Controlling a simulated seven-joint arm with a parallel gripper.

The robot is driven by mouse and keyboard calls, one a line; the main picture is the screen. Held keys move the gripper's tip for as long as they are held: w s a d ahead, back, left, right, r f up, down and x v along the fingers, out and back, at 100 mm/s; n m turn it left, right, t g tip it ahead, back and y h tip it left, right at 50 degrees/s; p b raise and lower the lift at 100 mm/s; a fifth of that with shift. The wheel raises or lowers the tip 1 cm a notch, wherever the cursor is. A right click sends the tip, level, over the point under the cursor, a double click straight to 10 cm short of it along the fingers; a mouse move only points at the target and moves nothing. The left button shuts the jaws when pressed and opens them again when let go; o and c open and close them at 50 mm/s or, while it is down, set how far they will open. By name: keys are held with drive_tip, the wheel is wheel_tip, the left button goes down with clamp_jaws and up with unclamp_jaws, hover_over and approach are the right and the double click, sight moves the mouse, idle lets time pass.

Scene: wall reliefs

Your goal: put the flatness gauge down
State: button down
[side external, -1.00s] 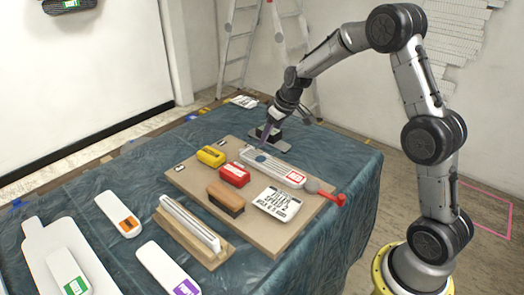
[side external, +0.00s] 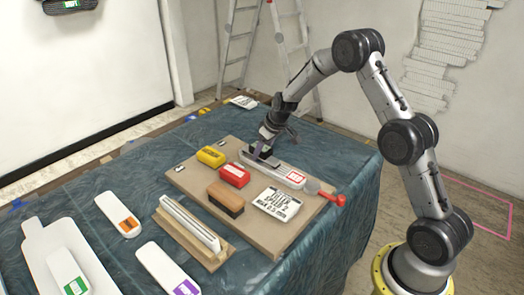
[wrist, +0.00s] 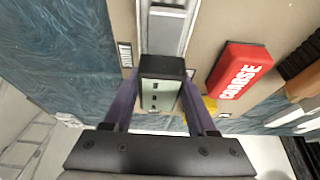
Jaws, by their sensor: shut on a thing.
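The flatness gauge is a dark block with a pale grey-green face; in the wrist view (wrist: 158,95) it sits between my two purple fingers. My gripper (side external: 263,148) is shut on it. In the side view the gauge (side external: 262,161) is low over the far left end of a long pale tool (side external: 285,174) with a red-and-white label, lying on the brown board (side external: 185,178). I cannot tell whether the gauge touches the tool or board. The long tool also shows beyond the gauge in the wrist view (wrist: 165,32).
A wooden holder (side external: 196,236) stands at the near edge.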

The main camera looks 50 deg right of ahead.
drive_tip(key=shift+c, duration=1)
unclamp_jaws()
drive_tip(key=shift+f, duration=0.15)
drive_tip(key=s+a+r, duration=0.3)
drive_tip(key=s+r, duration=0.3)
drive_tip(key=r, duration=0.4)
drive_tip(key=s+a+r, duration=0.3)
drive_tip(key=s+r, duration=0.3)
drive_tip(key=r, duration=0.3)
drive_tip(key=s+a+r, duration=0.1)
drive_tip(key=s+a, duration=0.3)
drive_tip(key=s, duration=0.9)
drive_tip(key=s+a+r+t, duration=0.1)
drive_tip(key=s+a, duration=0.3)
drive_tip(key=s, duration=0.9)
drive_tip(key=shift+r, duration=0.5)
